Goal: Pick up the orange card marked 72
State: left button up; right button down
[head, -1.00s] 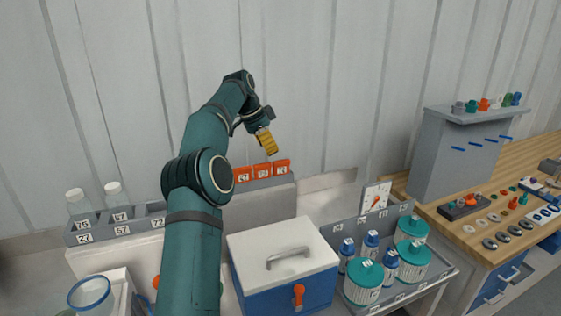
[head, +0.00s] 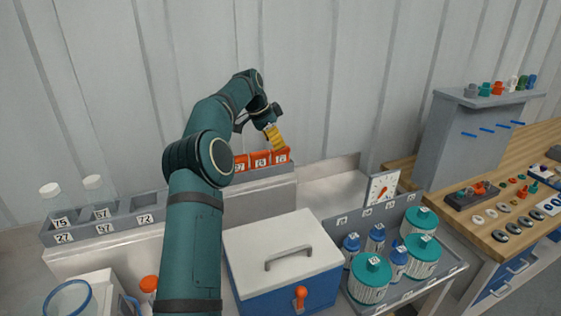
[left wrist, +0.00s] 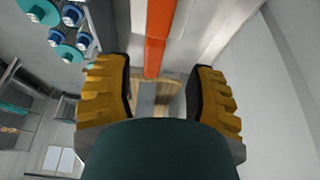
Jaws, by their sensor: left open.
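Several orange cards stand in a grey rack at the back: a left one (head: 240,163), a middle one (head: 262,160) and a right one (head: 283,157). Each has a small white label, too small to read surely, so I cannot confirm which is 72. My left gripper (head: 276,139), with yellow fingers, is at the top of the right card and partly covers it. In the left wrist view the left gripper (left wrist: 163,80) is open, and an orange card (left wrist: 158,40) shows edge-on ahead, between the finger lines. I cannot tell whether they touch. My right gripper is out of view.
A white-lidded blue box (head: 285,255) stands in front of the rack. A grey tray (head: 440,279) with teal-lidded jars and blue bottles is to its right. Clear bottles stand in a rack (head: 120,226) at left. The wall (head: 330,80) is close behind.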

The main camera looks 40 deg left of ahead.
aim_at(283, 153)
pick_arm(q)
jog(key=x, duration=0.4)
jog(key=b+x, duration=0.1)
jog(key=x, duration=0.1)
jog(key=shift+d+f, duration=0.1)
jog(key=shift+d, duration=0.35)
grip_shut()
